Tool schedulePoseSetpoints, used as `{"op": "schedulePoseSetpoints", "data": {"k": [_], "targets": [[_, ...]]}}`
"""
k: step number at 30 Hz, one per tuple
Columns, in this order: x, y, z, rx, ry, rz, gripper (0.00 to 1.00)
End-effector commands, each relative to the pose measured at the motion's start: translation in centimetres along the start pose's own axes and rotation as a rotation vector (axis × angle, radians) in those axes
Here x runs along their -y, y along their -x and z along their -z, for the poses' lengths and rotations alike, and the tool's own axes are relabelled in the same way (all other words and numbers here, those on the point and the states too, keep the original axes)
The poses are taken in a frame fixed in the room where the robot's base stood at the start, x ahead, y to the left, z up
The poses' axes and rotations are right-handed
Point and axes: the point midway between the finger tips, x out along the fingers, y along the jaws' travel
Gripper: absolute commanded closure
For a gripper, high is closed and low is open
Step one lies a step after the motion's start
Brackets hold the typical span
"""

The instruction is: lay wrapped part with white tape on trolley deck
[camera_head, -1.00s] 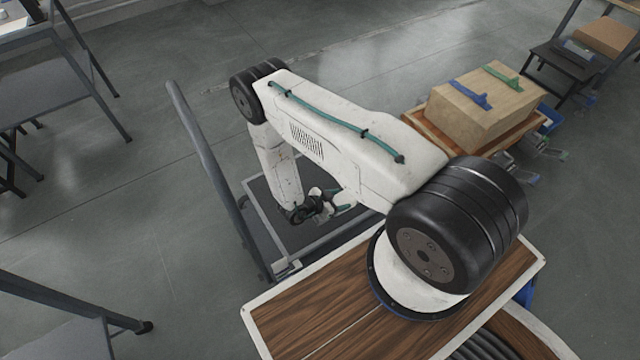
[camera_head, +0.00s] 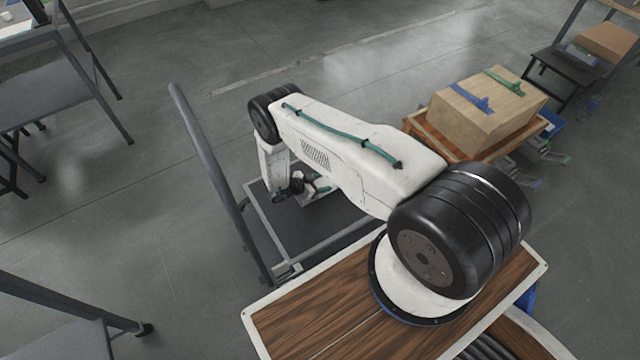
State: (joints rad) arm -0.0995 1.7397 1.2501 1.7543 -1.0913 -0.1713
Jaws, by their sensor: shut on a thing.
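The trolley deck (camera_head: 335,226) is a dark grey bed inside a light metal frame, just beyond my wooden base top. My arm reaches out over it and bends down at the elbow. My gripper (camera_head: 318,188) is low over the deck, small and partly covered by my own arm. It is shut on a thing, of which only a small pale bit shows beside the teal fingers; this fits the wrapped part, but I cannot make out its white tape. I cannot tell whether it touches the deck.
The trolley's grey push handle (camera_head: 203,140) rises left of my arm. Grey tables stand at left. Bare deck shows right of the gripper.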

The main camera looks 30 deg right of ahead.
Motion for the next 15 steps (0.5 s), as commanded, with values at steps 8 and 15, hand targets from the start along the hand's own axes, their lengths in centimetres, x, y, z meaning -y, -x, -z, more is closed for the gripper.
{"op": "schedulePoseSetpoints", "data": {"k": [8, 15], "targets": [[0.07, -0.13, -0.28, -0.001, -0.001, 0.001, 0.85], [0.01, -0.25, -0.49, 0.000, -0.001, 0.000, 0.22]]}}
